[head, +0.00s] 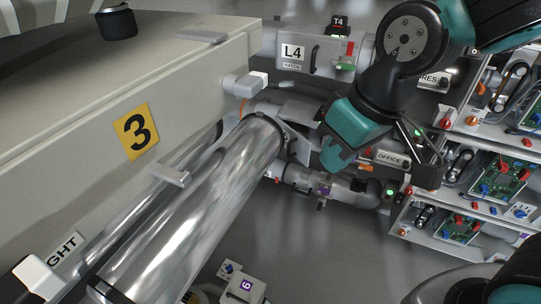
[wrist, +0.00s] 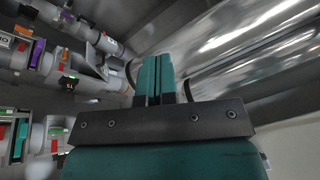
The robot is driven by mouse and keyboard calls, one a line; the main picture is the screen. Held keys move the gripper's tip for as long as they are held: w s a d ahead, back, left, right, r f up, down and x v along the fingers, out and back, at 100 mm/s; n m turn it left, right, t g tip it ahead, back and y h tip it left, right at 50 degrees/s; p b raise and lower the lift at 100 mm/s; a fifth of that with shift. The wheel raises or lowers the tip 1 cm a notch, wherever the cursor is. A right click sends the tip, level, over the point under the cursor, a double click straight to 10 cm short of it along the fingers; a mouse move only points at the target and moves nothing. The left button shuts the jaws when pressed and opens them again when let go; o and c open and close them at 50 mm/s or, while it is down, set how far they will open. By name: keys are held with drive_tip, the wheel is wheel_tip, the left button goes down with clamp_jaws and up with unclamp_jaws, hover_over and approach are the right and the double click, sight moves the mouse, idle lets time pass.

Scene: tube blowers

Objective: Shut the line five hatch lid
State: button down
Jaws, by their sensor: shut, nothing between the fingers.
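My gripper (head: 336,160) hangs in the middle of the head view, with its teal fingers pointing down and left. In the wrist view the two fingers (wrist: 157,70) lie side by side, shut and empty. In the head view the fingers appear just right of a grey tube section with a bracket (head: 285,112), beyond the end of the big metal pipe. I see no label for line five. I cannot tell whether this section bears its hatch lid, or whether a lid stands open. The gripper and arm hide part of this area.
The shiny pipe (head: 195,210) runs beside a beige cabinet marked 3 (head: 137,132). An L4 box (head: 294,56) is on the back wall. A lower tube (head: 325,182) runs behind my gripper. Shelves with circuit boards (head: 500,174) stand right. Bare grey floor shows at lower centre.

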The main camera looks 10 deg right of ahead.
drive_tip(key=w+d+f+t+h+b, duration=0.3)
drive_tip(key=w+f+b, duration=0.4)
drive_tip(key=w+f, duration=0.45)
drive_tip(key=w+d+f+t+h+b, duration=0.35)
drive_tip(key=w+f+b, duration=0.55)
drive_tip(key=f, duration=0.4)
drive_tip(key=w+a+f+n+t+b, duration=0.7)
drive_tip(key=w+f+n+t+b, duration=0.15)
drive_tip(key=f+n+b, duration=0.2)
drive_tip(key=w+d+t, duration=0.1)
drive_tip(key=w+d, duration=0.3)
drive_tip(key=w, duration=0.7)
drive_tip(key=shift+w+d+f+p, duration=0.25)
drive_tip(key=shift+w+d+p, duration=0.1)
drive_tip(key=shift+w+d, duration=0.05)
